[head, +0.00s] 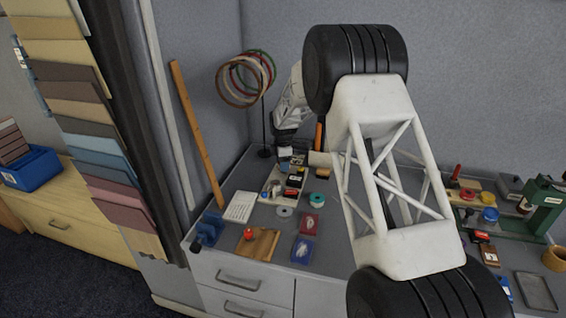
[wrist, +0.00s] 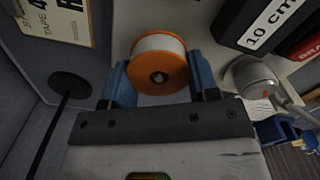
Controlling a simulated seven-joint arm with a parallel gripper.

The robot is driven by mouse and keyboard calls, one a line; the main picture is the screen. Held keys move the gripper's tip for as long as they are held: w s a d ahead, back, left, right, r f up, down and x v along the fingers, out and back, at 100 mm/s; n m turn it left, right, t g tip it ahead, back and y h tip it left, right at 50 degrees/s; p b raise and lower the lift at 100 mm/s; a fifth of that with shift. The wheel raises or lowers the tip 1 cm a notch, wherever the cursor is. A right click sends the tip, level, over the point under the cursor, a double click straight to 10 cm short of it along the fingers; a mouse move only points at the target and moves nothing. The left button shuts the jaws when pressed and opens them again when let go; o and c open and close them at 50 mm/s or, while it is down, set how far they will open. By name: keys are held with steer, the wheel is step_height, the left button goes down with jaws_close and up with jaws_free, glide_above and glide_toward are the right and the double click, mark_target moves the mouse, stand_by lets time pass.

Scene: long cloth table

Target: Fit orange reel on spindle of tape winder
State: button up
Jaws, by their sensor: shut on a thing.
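The orange reel (wrist: 172,67), with white tape behind its orange flange, sits between the two blue fingers of my gripper (wrist: 161,84) in the wrist view. My gripper is shut on it. A dark round part shows in the reel's centre; I cannot tell whether it is a spindle. Behind the reel is a pale board, which seems to be the tape winder (wrist: 205,30), with a black block (wrist: 262,22) marked "10 cm". In the head view my gripper (head: 285,140) is small at the back of the table, and the reel cannot be made out there.
A ring stand (head: 265,152) is at the back left; its round base (wrist: 68,82) shows in the wrist view. A white reel (head: 284,211), a green reel (head: 317,199) and a keypad-like white block (head: 240,207) lie in front. My arm hides the table's middle.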

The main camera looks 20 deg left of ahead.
steer(key=shift+f, duration=0.55)
stand_by(0.4)
steer(key=o, duration=1)
steer(key=shift+r, duration=3.9)
